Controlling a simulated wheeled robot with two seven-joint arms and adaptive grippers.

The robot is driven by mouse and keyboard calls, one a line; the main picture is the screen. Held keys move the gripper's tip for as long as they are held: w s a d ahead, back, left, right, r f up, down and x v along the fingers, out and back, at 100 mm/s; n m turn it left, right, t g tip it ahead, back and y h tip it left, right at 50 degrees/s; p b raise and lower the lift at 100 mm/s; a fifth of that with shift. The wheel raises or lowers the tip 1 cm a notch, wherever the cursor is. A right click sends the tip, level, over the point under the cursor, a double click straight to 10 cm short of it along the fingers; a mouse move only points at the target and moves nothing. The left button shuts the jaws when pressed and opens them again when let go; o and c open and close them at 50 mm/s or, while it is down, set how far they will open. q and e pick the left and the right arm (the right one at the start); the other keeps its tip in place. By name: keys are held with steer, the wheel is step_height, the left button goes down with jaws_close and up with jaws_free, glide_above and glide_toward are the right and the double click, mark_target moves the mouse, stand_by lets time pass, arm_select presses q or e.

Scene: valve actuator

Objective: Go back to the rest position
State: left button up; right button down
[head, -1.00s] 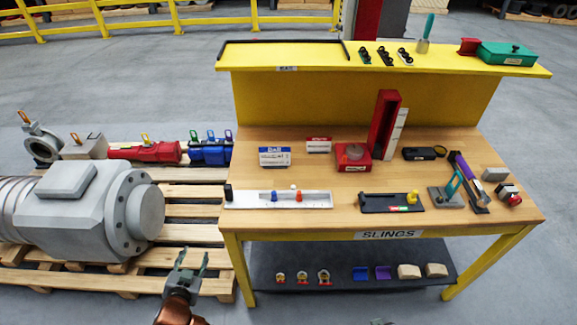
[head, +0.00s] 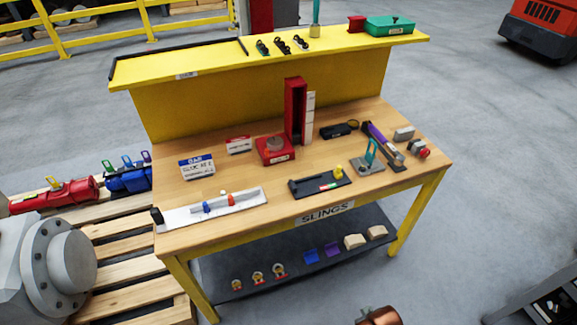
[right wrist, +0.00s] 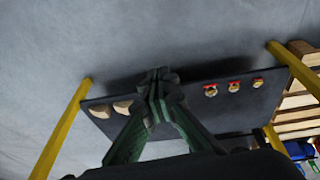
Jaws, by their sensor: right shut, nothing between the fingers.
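My right gripper (right wrist: 158,88) shows in the right wrist view, with its green-grey fingers brought together and nothing between them. It hangs in front of the workbench's dark lower shelf (right wrist: 195,97), clear of the items there as far as I can tell. In the head view, only a copper-coloured part of my own arm shows at the bottom edge; the fingers are out of sight. My left gripper is in neither current view.
The wooden workbench (head: 262,187) carries a white rail fixture (head: 180,217), a red upright holder (head: 293,110) and small tools. A pallet (head: 125,273) with a grey motor (head: 40,265) stands left. A red vehicle (head: 540,30) stands far right. Floor right of the bench is open.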

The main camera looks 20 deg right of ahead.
arm_select(q)
steer(key=s+d+f+g, duration=0.1)
steer(key=s+f, duration=0.2)
steer(key=f, duration=1)
steer(key=s+f, duration=0.3)
steer(key=f, duration=1)
arm_select(e)
steer(key=s+a+f+g, duration=0.1)
steer(key=s+f, duration=0.2)
steer(key=f, duration=1)
steer(key=s+f, duration=0.3)
steer(key=f, duration=1)
arm_select(q)
steer(key=s+f+m+g, duration=0.1)
steer(key=s+f, duration=1.3)
steer(key=s, duration=0.4)
steer(key=shift+f+h, duration=0.15)
steer(key=shift+h, duration=0.15)
arm_select(e)
steer(key=s+f+n+g, duration=0.1)
steer(key=s+f, duration=1.3)
steer(key=s, duration=0.4)
steer(key=shift+s+a+f+y, duration=0.15)
steer(key=shift+a+y, duration=0.05)
steer(key=shift+y, duration=0.1)
